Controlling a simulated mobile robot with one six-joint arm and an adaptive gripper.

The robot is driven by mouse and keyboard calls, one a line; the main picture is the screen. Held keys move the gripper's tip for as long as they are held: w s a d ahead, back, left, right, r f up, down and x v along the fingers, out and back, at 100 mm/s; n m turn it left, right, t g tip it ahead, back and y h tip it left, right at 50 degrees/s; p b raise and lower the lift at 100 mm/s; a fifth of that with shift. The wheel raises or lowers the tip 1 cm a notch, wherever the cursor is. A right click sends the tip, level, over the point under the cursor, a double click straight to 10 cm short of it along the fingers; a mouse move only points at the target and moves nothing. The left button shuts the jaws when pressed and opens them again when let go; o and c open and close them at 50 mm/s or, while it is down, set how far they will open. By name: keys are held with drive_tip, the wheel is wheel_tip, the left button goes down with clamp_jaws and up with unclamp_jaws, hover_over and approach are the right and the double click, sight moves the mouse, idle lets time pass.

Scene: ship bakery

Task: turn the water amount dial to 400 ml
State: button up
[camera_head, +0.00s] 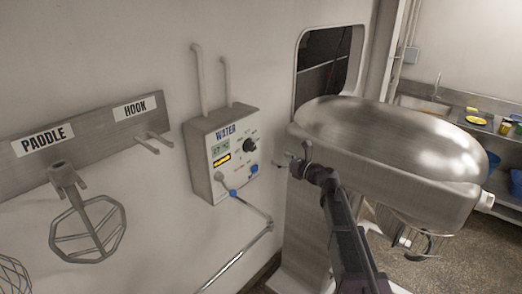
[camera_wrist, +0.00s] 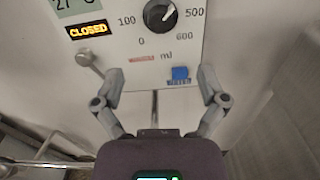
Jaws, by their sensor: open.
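The water panel (camera_head: 222,150) is a grey wall box marked WATER. Its black round dial (camera_head: 249,146) is on the right of its face. In the wrist view the dial (camera_wrist: 160,15) is at the top edge, with 0, 100, 500 and 600 readable around it. Its white mark points up and to the right; the labels above are cut off. My gripper (camera_wrist: 160,76) is open and empty, its fingers spread below the dial and apart from it. In the head view my gripper (camera_head: 284,162) is right of the panel.
A display (camera_wrist: 88,29) reads CLOSED. A blue button (camera_wrist: 180,73) shows between my fingers. A lever (camera_wrist: 90,62) sticks out at the panel's lower left. A large steel mixer (camera_head: 390,150) stands right of my arm. A paddle (camera_head: 88,225) hangs at left.

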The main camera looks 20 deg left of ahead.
sight(253, 146)
drive_tip(key=shift+w+a, duration=0.15)
drive_tip(key=shift+a, duration=0.05)
drive_tip(key=x, duration=1.3)
drive_tip(key=shift+a, duration=0.25)
drive_tip(key=shift+d, duration=0.1)
drive_tip(key=c, duration=1.1)
